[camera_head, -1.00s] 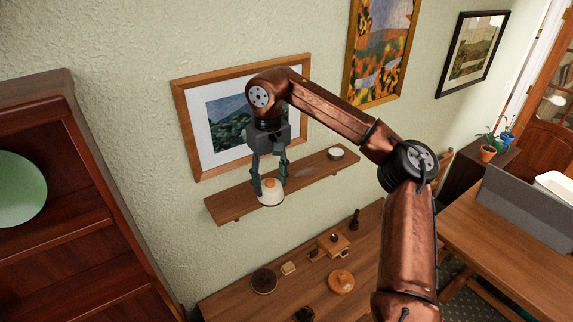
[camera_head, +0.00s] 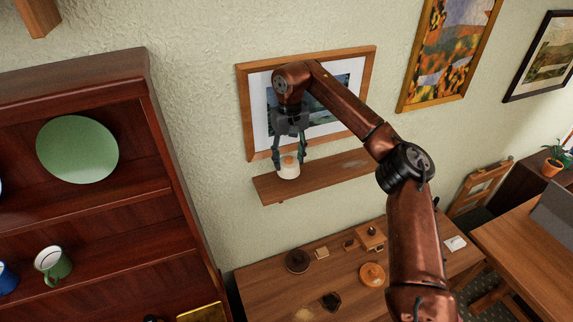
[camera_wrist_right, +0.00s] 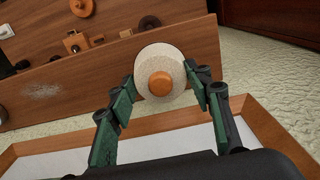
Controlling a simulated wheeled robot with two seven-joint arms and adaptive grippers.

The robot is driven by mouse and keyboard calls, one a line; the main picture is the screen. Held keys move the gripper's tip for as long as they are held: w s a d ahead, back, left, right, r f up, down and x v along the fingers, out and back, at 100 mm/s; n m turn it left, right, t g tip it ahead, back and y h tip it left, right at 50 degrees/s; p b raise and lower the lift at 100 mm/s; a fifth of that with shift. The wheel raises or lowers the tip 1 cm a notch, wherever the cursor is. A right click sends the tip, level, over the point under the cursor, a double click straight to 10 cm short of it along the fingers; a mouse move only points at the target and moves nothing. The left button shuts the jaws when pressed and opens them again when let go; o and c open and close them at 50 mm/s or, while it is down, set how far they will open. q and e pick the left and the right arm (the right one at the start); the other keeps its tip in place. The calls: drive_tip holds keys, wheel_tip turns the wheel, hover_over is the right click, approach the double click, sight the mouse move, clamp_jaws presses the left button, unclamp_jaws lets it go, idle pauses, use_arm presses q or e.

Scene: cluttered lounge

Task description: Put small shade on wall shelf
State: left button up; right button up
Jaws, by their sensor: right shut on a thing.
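The small shade (camera_head: 288,172) is a cream, rounded piece with an orange knob on top. My right gripper (camera_head: 289,161) points down and is shut on it, one finger on each side. In the right wrist view the shade (camera_wrist_right: 172,60) sits between the two green-padded fingertips (camera_wrist_right: 163,84). The wall shelf (camera_head: 325,176) is a narrow brown board below a framed picture. The shade is over its left part, upright; I cannot tell whether its base touches the board. The shelf also shows in the right wrist view (camera_wrist_right: 75,90). My left gripper is not in view.
The framed picture (camera_head: 242,105) hangs just behind my right wrist. A dark wooden cabinet (camera_head: 150,95) with a green plate (camera_head: 77,150) stands at left. Below the shelf, a table (camera_head: 262,290) holds several small items, including an orange lidded piece (camera_head: 372,275). My arm hides the shelf's right end.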

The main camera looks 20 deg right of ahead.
sight(286, 168)
drive_tip(key=shift+w+a+f, duration=0.15)
drive_tip(key=shift+w+f, duration=0.25)
drive_tip(key=shift+f, duration=0.1)
drive_tip(key=f+p, duration=0.1)
drive_tip(key=f, duration=0.1)
drive_tip(key=f+p, duration=0.1)
drive_tip(key=shift+w+a+p, duration=0.15)
drive_tip(key=shift+w+p, duration=0.1)
drive_tip(key=shift+p, duration=0.05)
drive_tip(key=shift+f, duration=0.35)
drive_tip(key=shift+f, duration=0.1)
drive_tip(key=o, duration=1.1)
